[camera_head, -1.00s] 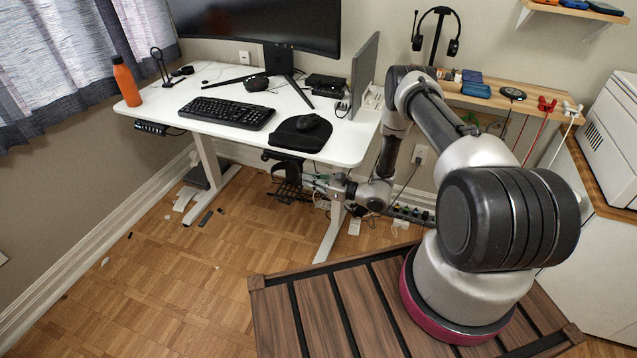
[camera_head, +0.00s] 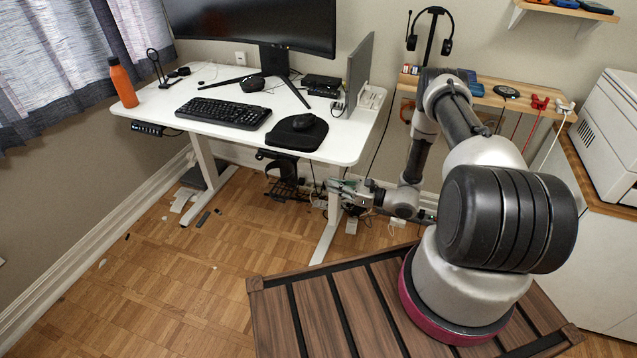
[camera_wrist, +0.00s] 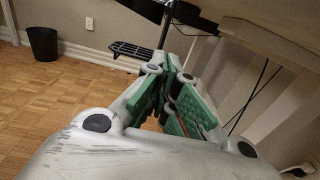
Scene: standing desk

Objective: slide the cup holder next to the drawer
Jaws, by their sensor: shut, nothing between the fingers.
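A black bracket with a ring, apparently the cup holder (camera_head: 276,162), hangs under the desk's front edge in the head view. My gripper (camera_head: 328,186) is right of it and apart from it, beside the white desk leg. In the wrist view my gripper's green-padded fingers (camera_wrist: 174,88) are shut with nothing held. A dark part hangs under the desktop at the top of that view, but I cannot tell whether it is the cup holder. I cannot clearly make out a drawer in either view.
The white desk (camera_head: 345,148) stands over my gripper, with its right leg (camera_head: 327,235) close by. A black slatted tray (camera_wrist: 132,50) is beyond the fingers. A black bin (camera_wrist: 42,44) stands by the wall. Cables hang nearby.

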